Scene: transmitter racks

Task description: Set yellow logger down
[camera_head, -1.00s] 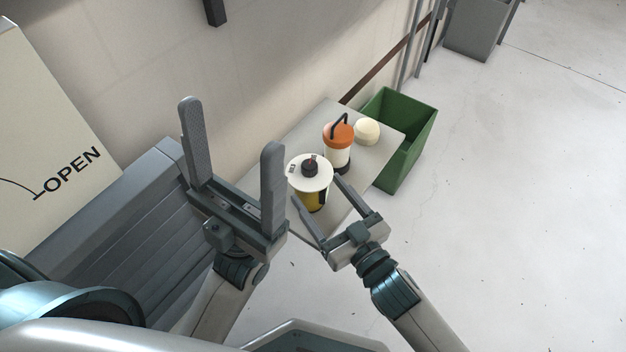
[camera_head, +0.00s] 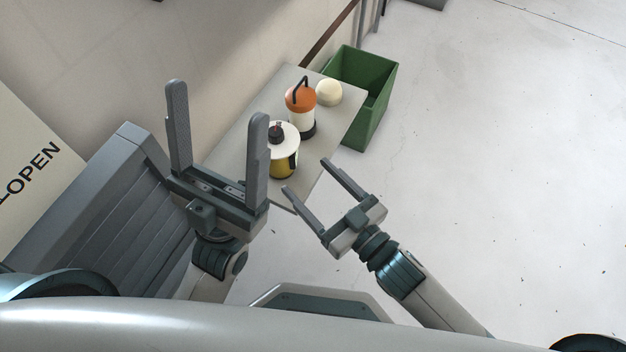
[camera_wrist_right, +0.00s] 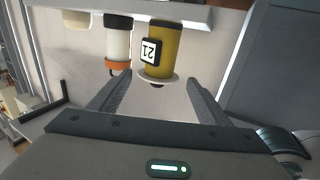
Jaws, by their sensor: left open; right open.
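The yellow logger (camera_head: 284,163), with a white disc top and dark knob, stands upright on the grey table (camera_head: 235,140). It also shows in the right wrist view (camera_wrist_right: 178,45), upside down in the picture, with a label reading 21. My right gripper (camera_head: 306,177) is open and empty, just off the table's near right edge and apart from the logger. In the right wrist view the logger appears beyond and between its open fingers. My left gripper (camera_head: 217,100) is open and empty, left of the logger; one finger partly overlaps the logger's disc in the head view.
An orange-topped white lantern-like object (camera_head: 301,108) with a black handle stands behind the logger. A cream round object (camera_head: 328,92) is beside it. A green bin (camera_head: 376,115) stands at the table's far right. Grey slatted housing (camera_head: 110,205) is at left. Floor at right is clear.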

